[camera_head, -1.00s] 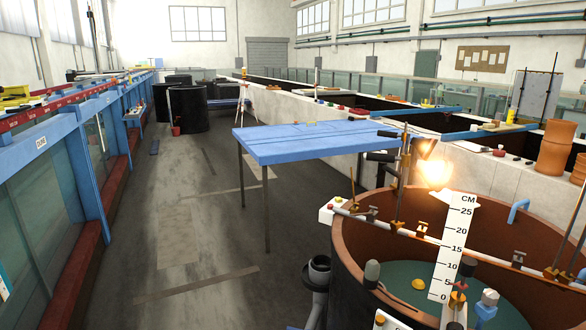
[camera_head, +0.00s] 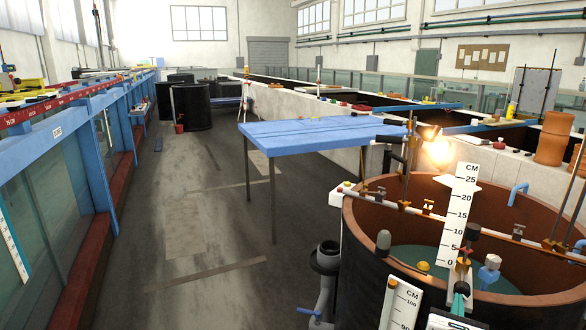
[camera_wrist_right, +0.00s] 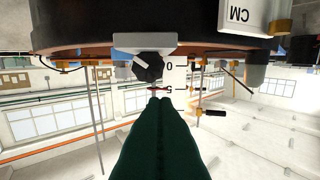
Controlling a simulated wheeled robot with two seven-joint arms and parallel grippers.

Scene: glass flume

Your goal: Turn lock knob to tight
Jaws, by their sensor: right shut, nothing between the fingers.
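The lock knob (camera_wrist_right: 148,67) is round and black with a white pointer mark, on a pale block (camera_wrist_right: 128,42) at the tank rim. In the upside-down right wrist view the mark slants to the upper left. My right gripper (camera_wrist_right: 159,101) has dark green fingers, shut and empty. Their tips lie just below the knob in that picture, with a small visible gap. In the head view the right gripper (camera_head: 460,299) shows as a small green shape below the white CM scale (camera_head: 458,215). I cannot make out the knob clearly there. My left gripper is not in view.
A brown round tank (camera_head: 370,215) holds water, with a pale rail and brass clamps across it. A second CM scale (camera_head: 402,305) stands at its front. A blue table (camera_head: 315,138) is behind it to the left. The floor (camera_head: 190,220) on the left is clear.

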